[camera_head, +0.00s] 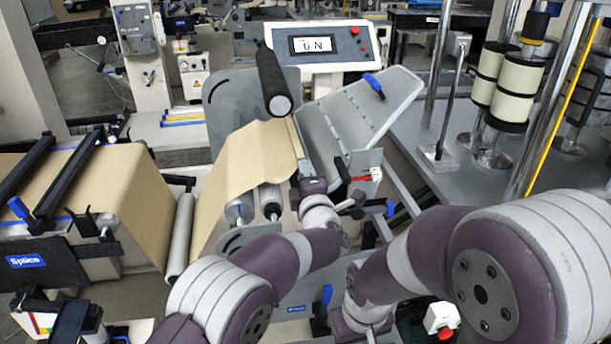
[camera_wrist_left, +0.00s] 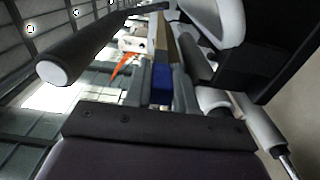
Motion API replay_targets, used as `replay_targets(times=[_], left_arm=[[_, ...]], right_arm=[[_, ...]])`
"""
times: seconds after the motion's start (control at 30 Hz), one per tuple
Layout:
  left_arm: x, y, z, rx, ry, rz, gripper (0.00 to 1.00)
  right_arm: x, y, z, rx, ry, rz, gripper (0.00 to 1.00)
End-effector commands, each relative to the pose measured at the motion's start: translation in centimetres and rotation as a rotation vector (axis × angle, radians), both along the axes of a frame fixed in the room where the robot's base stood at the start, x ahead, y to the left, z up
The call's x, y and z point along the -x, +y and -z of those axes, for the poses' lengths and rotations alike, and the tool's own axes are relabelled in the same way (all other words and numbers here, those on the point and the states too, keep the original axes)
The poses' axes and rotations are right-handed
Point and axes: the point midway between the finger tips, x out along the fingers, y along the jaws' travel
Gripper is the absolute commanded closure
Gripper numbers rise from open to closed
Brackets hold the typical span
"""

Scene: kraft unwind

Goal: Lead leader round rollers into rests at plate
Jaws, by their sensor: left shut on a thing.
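The brown kraft leader (camera_head: 250,158) runs from the big roll (camera_head: 100,195) under the low grey roller (camera_head: 180,235) and up toward the black roller (camera_head: 272,78). My left gripper (camera_head: 303,170) is at the leader's right edge, shut on it. In the left wrist view the gripper (camera_wrist_left: 160,88) has a blue piece (camera_wrist_left: 160,82) between its fingers, with a brown strip beyond. The perforated grey plate (camera_head: 355,115) stands to the right. My right gripper is hard to make out behind its wrist, low in the middle.
A display panel (camera_head: 322,46) stands behind. A splice frame with black bars (camera_head: 65,185) is at left. Blue-handled clamps (camera_head: 373,86) and a red-tipped part (camera_head: 368,176) sit near the plate. Upright posts with white rolls (camera_head: 515,90) stand at right.

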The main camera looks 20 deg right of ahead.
Motion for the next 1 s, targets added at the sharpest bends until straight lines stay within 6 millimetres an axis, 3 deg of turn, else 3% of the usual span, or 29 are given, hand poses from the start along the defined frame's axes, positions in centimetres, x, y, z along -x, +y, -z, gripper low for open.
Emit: replay_targets(times=[0.53,1.0], left_arm=[[0.0,0.0,2.6,0.001,-0.001,0.000,1.00],[0.0,0.0,2.6,0.001,-0.001,0.000,1.00]], right_arm=[[0.0,0.0,2.5,0.000,0.000,0.000,0.57],[0.0,0.0,2.5,0.000,0.000,0.000,0.57]])
